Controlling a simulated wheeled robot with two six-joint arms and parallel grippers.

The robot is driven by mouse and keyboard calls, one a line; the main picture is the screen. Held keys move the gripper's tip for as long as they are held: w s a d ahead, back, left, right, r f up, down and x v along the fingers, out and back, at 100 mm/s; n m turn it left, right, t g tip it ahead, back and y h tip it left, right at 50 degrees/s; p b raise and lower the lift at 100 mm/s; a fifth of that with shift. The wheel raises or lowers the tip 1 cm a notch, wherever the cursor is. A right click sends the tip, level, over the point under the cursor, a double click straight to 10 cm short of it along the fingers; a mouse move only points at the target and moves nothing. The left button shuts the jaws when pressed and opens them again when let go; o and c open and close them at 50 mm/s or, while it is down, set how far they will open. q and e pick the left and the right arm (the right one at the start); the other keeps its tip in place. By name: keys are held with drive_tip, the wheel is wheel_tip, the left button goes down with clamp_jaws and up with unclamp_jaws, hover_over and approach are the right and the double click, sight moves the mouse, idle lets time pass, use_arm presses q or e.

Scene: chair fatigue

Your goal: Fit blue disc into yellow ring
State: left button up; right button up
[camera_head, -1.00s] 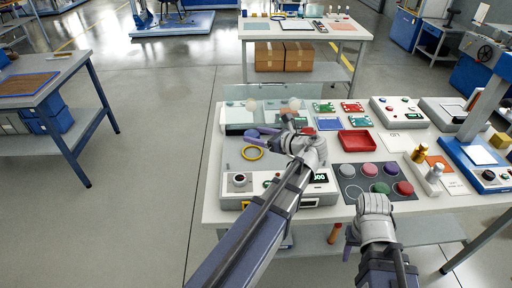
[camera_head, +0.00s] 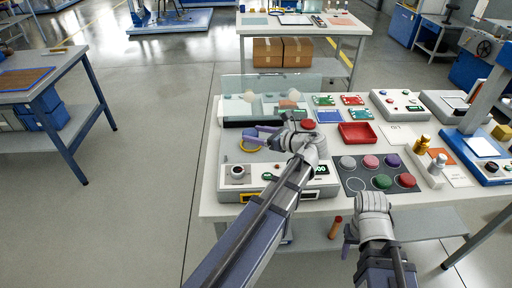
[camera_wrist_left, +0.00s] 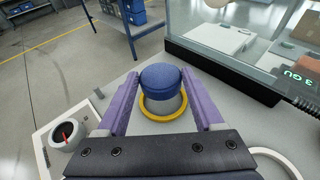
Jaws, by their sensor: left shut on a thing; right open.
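My left gripper (camera_wrist_left: 161,74) is shut on the blue disc (camera_wrist_left: 161,77), with its purple fingers on either side. In the left wrist view the yellow ring (camera_wrist_left: 148,112) lies on the machine's light top, and the disc appears over it. I cannot tell whether the disc touches the ring or the surface inside it. In the head view the left gripper (camera_head: 257,136) partly covers the yellow ring (camera_head: 250,147), and the disc is hard to make out. My right gripper (camera_head: 372,203) is open and empty at the table's front edge.
A glass guard (camera_head: 270,88) stands behind the ring. A dial (camera_head: 238,172) is at the machine's front left. A dark mat (camera_head: 375,176) with several coloured discs and a red tray (camera_head: 357,134) lie to the right.

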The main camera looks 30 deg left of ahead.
sight(256, 148)
use_arm(q)
drive_tip(key=shift+f+b, duration=1.75)
drive_tip(key=shift+b, duration=0.05)
drive_tip(key=shift+f, duration=0.1)
drive_tip(key=shift+f, duration=0.2)
drive_tip(key=o, duration=1.4)
drive_tip(key=shift+r, duration=0.15)
drive_tip(key=shift+r, duration=0.2)
drive_tip(key=p+v, duration=0.3)
drive_tip(key=v, duration=0.9)
drive_tip(key=shift+p, duration=0.35)
